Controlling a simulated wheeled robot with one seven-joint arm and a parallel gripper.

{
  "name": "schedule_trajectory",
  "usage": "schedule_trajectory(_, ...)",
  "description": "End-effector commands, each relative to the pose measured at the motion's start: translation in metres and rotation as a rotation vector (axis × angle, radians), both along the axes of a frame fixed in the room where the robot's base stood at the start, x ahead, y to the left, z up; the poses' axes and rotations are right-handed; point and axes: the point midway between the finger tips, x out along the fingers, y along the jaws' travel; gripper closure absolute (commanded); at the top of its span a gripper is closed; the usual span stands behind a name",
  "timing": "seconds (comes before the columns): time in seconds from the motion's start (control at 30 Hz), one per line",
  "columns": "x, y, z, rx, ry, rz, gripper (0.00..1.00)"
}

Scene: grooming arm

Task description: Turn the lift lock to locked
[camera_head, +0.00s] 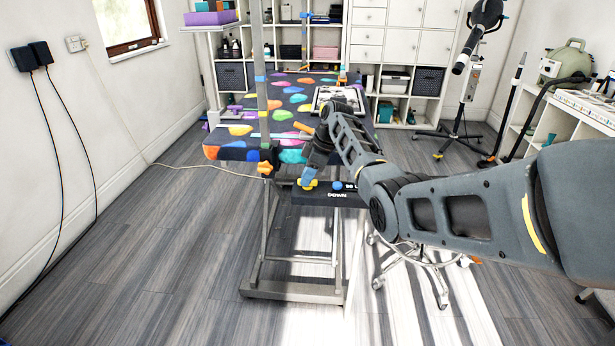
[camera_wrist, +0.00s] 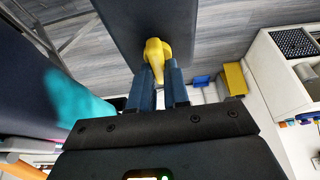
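The lift lock is a yellow knob (camera_head: 309,184) at the left end of a dark control panel (camera_head: 325,200) on the front of the grooming table. In the wrist view, the yellow knob (camera_wrist: 155,55) stands out from the panel's dark face (camera_wrist: 140,20). My gripper (camera_wrist: 158,80) reaches it with two blue fingers, one on each side of its handle, with only a narrow gap between them. The fingers look closed on the handle. In the head view, my gripper (camera_head: 307,180) partly covers the knob. No lock marking can be read.
A blue button (camera_head: 337,186) and the word DOWN show on the panel, right of the knob. The grooming table (camera_head: 237,153) has a colourful spotted top and an upright post (camera_head: 262,90) with an orange clamp. A wheeled stool base (camera_head: 425,262) stands to the right. Floor at left is clear.

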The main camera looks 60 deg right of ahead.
Motion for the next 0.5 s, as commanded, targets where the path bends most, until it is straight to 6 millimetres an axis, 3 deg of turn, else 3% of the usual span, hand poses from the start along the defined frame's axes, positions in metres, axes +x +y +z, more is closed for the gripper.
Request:
schedule_trajectory(0.27, -0.0001, 0.0001, -0.0001, 0.0, 0.001, 0.0, 0.58)
schedule_trajectory(0.5, -0.0003, -0.0003, 0.0007, -0.001, 0.0, 0.0, 0.58)
